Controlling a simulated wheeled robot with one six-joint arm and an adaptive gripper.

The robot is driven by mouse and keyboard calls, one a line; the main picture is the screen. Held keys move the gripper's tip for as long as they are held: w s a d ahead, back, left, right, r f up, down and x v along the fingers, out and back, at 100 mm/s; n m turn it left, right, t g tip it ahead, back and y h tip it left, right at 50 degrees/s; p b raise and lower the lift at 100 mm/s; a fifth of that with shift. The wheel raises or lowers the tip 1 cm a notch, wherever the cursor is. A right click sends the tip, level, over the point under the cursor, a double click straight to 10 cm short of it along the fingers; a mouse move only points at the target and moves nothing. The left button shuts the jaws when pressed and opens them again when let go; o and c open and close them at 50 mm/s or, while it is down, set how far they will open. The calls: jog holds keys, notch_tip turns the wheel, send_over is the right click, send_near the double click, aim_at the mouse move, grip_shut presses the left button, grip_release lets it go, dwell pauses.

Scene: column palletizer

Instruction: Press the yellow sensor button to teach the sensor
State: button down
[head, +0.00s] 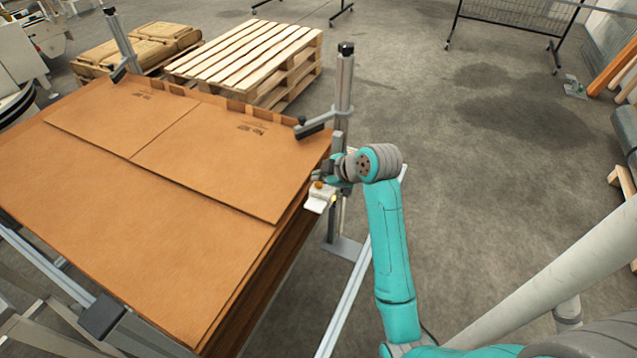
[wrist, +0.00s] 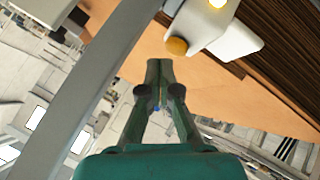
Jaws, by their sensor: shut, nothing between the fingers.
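The sensor is a small white housing (head: 318,201) beside the right edge of the cardboard stack. It also shows at the top of the wrist view (wrist: 205,25). Its round orange-yellow button (wrist: 177,46) faces my gripper; in the head view the button (head: 318,185) is on the housing's upper side. In the head view my gripper (head: 328,172) is partly hidden.
The cardboard stack (head: 90,215) fills the left. A grey metal post (head: 344,85) with a clamp arm (head: 312,127) stands close behind my gripper; a grey bar (wrist: 95,85) crosses the wrist view's left side. Wooden pallets (head: 245,55) lie behind. The floor to the right is open.

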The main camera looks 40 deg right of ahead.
aim_at(320, 186)
jog(key=shift+r, duration=0.25)
jog(key=shift+r, duration=2.5)
jog(key=shift+s, duration=0.1)
